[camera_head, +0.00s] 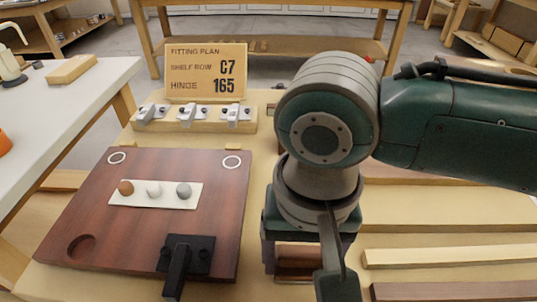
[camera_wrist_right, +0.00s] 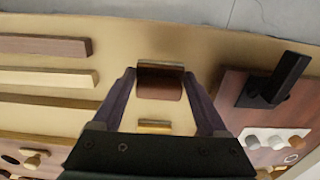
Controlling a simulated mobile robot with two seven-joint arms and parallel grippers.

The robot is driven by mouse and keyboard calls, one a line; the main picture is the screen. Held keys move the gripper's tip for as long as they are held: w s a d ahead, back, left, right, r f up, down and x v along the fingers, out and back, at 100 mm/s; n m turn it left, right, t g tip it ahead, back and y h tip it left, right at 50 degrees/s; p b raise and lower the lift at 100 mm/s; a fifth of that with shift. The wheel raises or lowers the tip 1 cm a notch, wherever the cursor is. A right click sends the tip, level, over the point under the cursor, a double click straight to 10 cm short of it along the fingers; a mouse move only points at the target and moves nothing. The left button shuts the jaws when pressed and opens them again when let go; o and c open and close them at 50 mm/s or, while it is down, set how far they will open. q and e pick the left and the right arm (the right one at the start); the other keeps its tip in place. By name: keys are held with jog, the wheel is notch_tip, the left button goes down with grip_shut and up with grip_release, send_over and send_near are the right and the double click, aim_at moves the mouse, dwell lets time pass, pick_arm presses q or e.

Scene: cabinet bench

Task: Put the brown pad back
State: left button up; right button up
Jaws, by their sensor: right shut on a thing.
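The brown pad (camera_head: 125,188) is a small round piece at the left end of a white card (camera_head: 155,203), in a row with a white pad (camera_head: 154,189) and a grey pad (camera_head: 184,190). The card lies on a dark red-brown door panel (camera_head: 120,230). My right gripper (camera_wrist_right: 160,78) points down, right of the panel and away from the pads. Its fingers are closed on opposite sides of a brown-and-tan wooden piece (camera_wrist_right: 160,82). In the head view my wrist partly hides this piece (camera_head: 297,256). My left gripper is not in view.
The panel carries a black handle (camera_head: 177,262), two white rings and a round recess (camera_head: 80,247). Behind it stand a hinge rack (camera_head: 195,120) and a sign (camera_head: 206,72) reading C7 and 165. Wooden strips (camera_head: 440,255) lie at right. A white table (camera_head: 60,110) is at left.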

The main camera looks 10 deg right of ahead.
aim_at(300, 260)
jog(key=o, duration=1.5)
jog(key=shift+f, duration=0.1)
notch_tip(300, 260, up, 12)
jog(key=p, duration=0.4)
jog(key=s+a+f+n+t+y, duration=0.1)
jog(key=s+a+n+y, duration=0.2)
jog(key=s+a, duration=0.1)
jog(key=s+d+t+h, duration=0.1)
jog(key=s+d, duration=0.1)
jog(key=d, duration=0.2)
jog(key=s+d+f+n+h, duration=0.1)
jog(key=s+d, duration=0.1)
jog(key=d, duration=0.3)
jog(key=s+d+n+t, duration=0.1)
jog(key=s+d, duration=0.2)
jog(key=d, duration=0.1)
jog(key=shift+s+d+f+t+h, duration=0.1)
jog(key=shift+d+f+t+h, duration=0.2)
jog(key=shift+d+h, duration=0.1)
